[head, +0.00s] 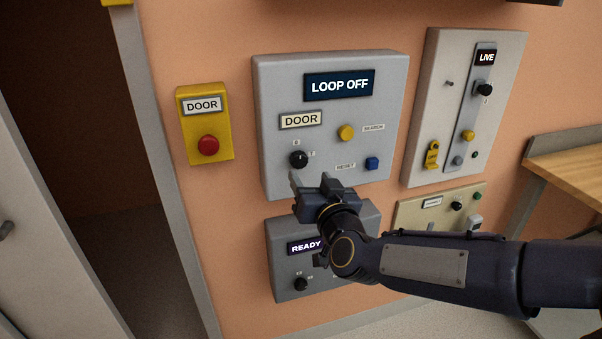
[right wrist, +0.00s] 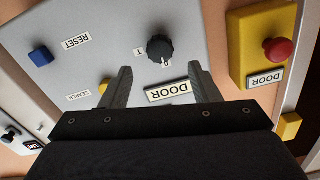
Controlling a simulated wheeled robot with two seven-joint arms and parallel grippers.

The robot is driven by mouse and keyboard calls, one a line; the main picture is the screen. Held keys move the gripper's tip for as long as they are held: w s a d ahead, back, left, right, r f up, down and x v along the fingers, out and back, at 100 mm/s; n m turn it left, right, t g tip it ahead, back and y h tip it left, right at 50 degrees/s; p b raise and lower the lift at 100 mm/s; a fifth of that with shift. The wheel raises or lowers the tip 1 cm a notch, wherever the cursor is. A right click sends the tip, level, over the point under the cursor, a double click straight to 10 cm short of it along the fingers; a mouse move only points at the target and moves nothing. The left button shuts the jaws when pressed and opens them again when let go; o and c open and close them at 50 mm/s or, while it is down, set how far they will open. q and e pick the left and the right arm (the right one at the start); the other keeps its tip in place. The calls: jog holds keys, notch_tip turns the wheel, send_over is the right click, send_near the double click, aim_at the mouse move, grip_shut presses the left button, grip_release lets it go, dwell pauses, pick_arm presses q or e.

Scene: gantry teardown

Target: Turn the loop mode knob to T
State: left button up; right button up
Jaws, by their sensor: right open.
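The loop mode knob (head: 299,158) is a round black knob at the lower left of the grey panel (head: 330,118), under a DOOR label and a LOOP OFF display. A small T mark is to its right; another small mark is above it. In the right wrist view the knob (right wrist: 160,48) appears upside down, T at its left. My right gripper (head: 309,180) is open and empty, just below the knob in the head view. In the wrist view its fingertips (right wrist: 160,69) are either side of the knob's line, apart from it. My left gripper is not in view.
The same panel has a yellow button (head: 346,132) and a blue RESET button (head: 372,163). A yellow DOOR box with a red button (head: 208,145) is to the left. A READY panel (head: 285,270) is below, partly behind my arm. Other control panels are at right.

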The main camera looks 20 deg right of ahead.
aim_at(301, 161)
jog(key=w, duration=0.7)
jog(key=shift+w+a+r, duration=0.1)
jog(key=shift+w, duration=0.1)
jog(key=c, duration=1)
